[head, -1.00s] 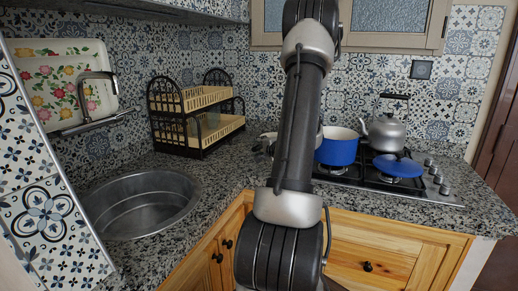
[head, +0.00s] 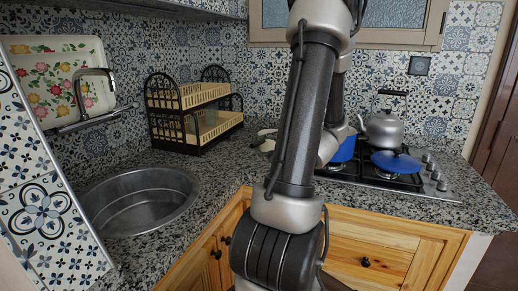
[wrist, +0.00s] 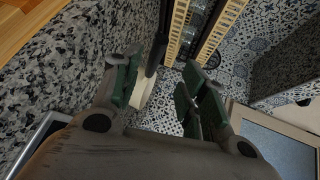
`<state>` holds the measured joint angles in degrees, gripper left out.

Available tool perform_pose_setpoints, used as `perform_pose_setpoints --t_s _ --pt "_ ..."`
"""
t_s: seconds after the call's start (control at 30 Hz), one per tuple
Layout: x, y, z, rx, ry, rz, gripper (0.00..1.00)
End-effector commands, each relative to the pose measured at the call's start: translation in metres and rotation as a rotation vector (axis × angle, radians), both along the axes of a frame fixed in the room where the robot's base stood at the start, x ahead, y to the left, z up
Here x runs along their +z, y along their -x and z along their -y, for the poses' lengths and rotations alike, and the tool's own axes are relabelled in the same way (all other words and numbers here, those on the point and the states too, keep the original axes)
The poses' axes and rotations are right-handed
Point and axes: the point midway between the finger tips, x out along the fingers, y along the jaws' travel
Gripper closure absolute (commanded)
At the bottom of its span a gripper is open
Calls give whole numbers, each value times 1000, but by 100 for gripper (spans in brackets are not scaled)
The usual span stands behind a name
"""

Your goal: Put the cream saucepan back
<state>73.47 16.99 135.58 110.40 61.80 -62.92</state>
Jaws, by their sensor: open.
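A small cream item (head: 267,145), likely the cream saucepan, shows on the counter just left of my arm in the head view; my arm hides most of it. In the wrist view a cream surface (wrist: 143,96) with a dark bar beside it lies beyond the fingers; I cannot tell for sure that it is the saucepan. My gripper (wrist: 160,84) is open, its green-padded fingers apart with nothing held between them. In the head view my gripper is hidden behind my arm.
A black and cream dish rack (head: 194,108) stands against the back wall. The sink (head: 140,202) is at left. A floral tray (head: 62,80) leans at left.

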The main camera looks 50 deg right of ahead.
Motion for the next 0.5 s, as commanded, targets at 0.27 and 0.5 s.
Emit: perform_pose_setpoints --t_s 0.27,0.5 --pt "33 -11 -220 697 93 -211 57" --pt "37 93 -320 1246 469 -624 57"
